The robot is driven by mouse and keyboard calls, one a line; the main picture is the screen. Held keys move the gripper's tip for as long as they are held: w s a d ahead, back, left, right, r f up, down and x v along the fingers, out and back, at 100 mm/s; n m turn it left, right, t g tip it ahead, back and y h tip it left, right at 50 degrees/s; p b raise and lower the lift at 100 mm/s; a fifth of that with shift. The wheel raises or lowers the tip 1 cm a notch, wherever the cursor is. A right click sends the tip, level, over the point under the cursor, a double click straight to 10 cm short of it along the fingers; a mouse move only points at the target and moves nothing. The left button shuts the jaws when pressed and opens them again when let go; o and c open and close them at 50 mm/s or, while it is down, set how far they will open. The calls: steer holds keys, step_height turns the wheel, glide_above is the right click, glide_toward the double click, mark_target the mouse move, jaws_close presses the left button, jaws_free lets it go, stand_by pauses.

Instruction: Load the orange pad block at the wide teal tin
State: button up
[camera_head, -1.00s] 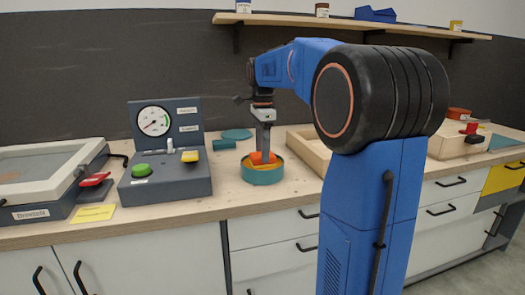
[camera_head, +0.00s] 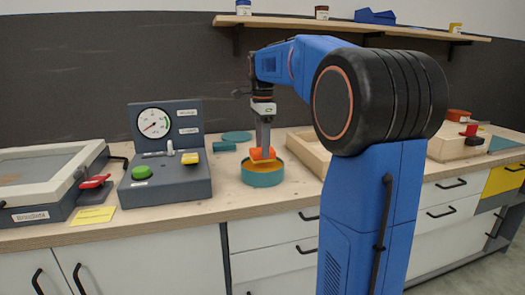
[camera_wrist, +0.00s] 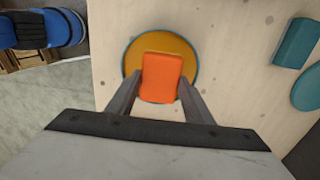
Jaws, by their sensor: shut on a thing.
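The orange pad block (camera_head: 263,155) is between the fingers of my gripper (camera_head: 262,146), which is shut on it. In the wrist view the block (camera_wrist: 161,76) shows between the two fingers (camera_wrist: 160,98), over the tin. The wide teal tin (camera_head: 262,179) stands open on the wooden counter and holds an orange-yellow layer, which also shows in the wrist view (camera_wrist: 139,50). The block is upright above the tin, its lower edge around rim height and apart from the layer. Its underside is mostly hidden.
A grey console (camera_head: 165,184) with a gauge and green button stands left of the tin. Behind the tin lie a teal block (camera_head: 224,146) and a teal disc (camera_head: 237,136). A wooden tray (camera_head: 307,150) is close on the right. A shelf (camera_head: 400,28) runs above.

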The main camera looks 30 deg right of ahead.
steer(key=shift+r, duration=2.2)
steer(key=shift+s, duration=0.1)
